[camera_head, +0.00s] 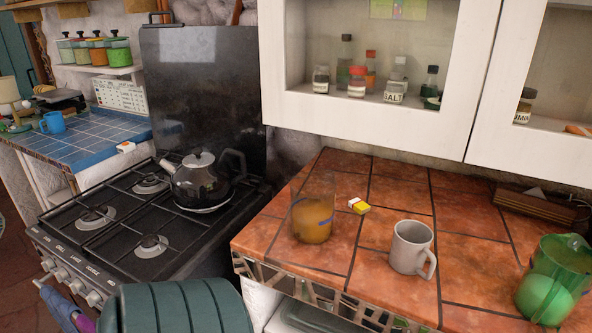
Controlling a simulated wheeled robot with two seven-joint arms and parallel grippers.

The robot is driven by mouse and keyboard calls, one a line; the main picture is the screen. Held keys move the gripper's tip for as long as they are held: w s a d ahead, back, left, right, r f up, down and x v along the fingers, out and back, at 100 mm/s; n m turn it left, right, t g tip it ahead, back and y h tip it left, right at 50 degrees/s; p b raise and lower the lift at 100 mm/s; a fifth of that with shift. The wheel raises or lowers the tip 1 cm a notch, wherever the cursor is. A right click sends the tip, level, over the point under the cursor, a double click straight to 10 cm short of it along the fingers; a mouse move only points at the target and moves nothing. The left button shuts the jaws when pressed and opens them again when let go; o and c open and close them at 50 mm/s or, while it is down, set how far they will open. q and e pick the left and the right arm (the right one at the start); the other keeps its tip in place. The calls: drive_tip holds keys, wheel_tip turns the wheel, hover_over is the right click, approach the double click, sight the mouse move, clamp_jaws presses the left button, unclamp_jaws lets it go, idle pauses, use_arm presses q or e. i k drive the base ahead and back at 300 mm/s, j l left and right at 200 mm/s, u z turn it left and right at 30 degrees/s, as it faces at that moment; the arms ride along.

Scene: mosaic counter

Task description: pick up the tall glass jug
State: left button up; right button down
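A see-through glass jug (313,217) with amber-brown contents in its lower part stands upright on the orange tiled counter (385,188), near its left end. Its clear upper part is hard to make out against the tiles. A green see-through vessel (563,258) with a rounded light green shape in it stands at the counter's right edge in the picture; I cannot tell whether it is also a jug. Neither of my grippers is in view.
Left is a stove (120,225) with a dark kettle (203,182). White cabinets (370,118) overhang the counter's back. A dark green ribbed object (180,308) fills the lower foreground.

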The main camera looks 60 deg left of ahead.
sight(311, 210)
drive_tip(key=u, duration=1.85)
